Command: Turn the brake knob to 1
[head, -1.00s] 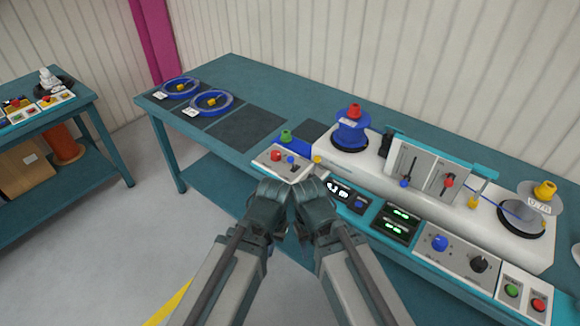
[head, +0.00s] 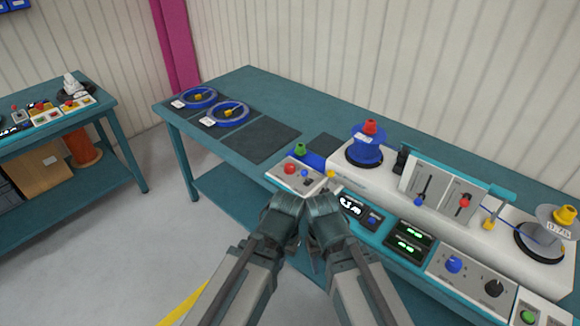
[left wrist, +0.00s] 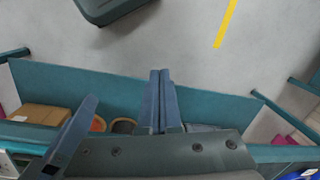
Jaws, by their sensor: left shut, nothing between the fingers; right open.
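A control panel (head: 470,281) at the front right of the bench bears a blue knob (head: 454,264) and a black knob (head: 493,287). Their labels and pointer settings are too small to read, so I cannot tell which is the brake knob. My left gripper (head: 287,207) and right gripper (head: 327,209) are side by side in front of the bench edge, left of and apart from the knobs. In the left wrist view my left gripper's fingers (left wrist: 160,100) are shut and empty above the floor. My right gripper is open; its fingertips are mostly hidden.
A white machine carries a blue reel (head: 366,146), a pale reel (head: 552,226) and a slider panel (head: 440,190). A button box (head: 299,173) stands just beyond my grippers. Blue rings (head: 228,114) lie at the bench's far left. A second table (head: 60,140) stands left; floor lies between.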

